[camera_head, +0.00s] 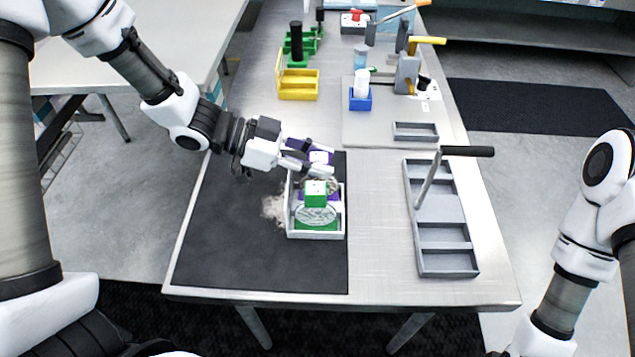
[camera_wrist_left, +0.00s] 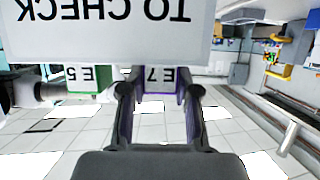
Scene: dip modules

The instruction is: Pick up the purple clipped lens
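A purple clip (camera_head: 320,157) with a white label stands at the far end of a white tray (camera_head: 340,235). In the left wrist view the purple clip (camera_wrist_left: 163,80) reads "E7" upside down. My left gripper (camera_head: 327,160) reaches in from the left; its two fingers (camera_wrist_left: 160,92) are apart, one on each side of the purple clip. A gap seems to show beside the clip. The lens of this clip is mostly hidden. A green clip (camera_head: 315,188) with a round clear lens (camera_head: 317,215) is nearer in the tray, with more purple behind it. My right gripper is outside both views.
The tray stands on a black mat (camera_head: 240,240). A grey compartment tray (camera_head: 447,262) with a black-handled lever lies to its right. A green "E5" clip (camera_wrist_left: 88,78) is beside the purple one. Yellow (camera_head: 299,92) and blue (camera_head: 360,102) bins stand farther back.

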